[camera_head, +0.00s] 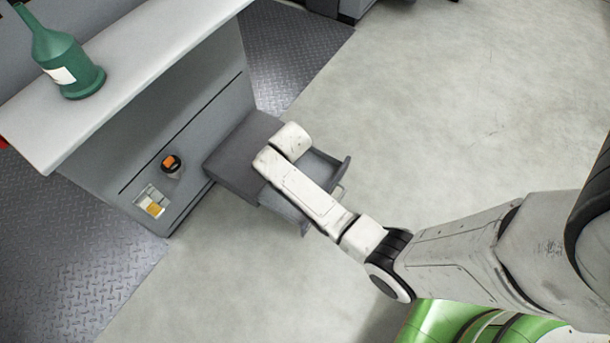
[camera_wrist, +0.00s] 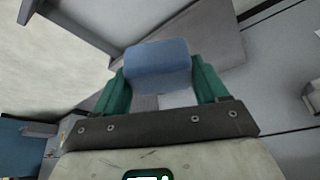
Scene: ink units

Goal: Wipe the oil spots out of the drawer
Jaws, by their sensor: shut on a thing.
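The grey drawer (camera_head: 290,212) stands pulled out from the cabinet in the head view. My arm crosses over it and hides much of its inside. My gripper (camera_wrist: 158,80) shows in the wrist view, its two green fingers shut on a blue block (camera_wrist: 157,56) that looks like a sponge. In the head view my gripper and the block are hidden behind the arm. Grey panels, likely part of the drawer, lie beyond the block in the wrist view. I cannot make out any oil spots in either view.
The grey cabinet (camera_head: 208,103) has a pale worktop (camera_head: 140,62) with a green bottle (camera_head: 68,62) on it. A dark item with an orange top (camera_head: 171,163) and a small tray (camera_head: 141,196) are at the cabinet's lower front. The concrete floor (camera_head: 440,110) is clear.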

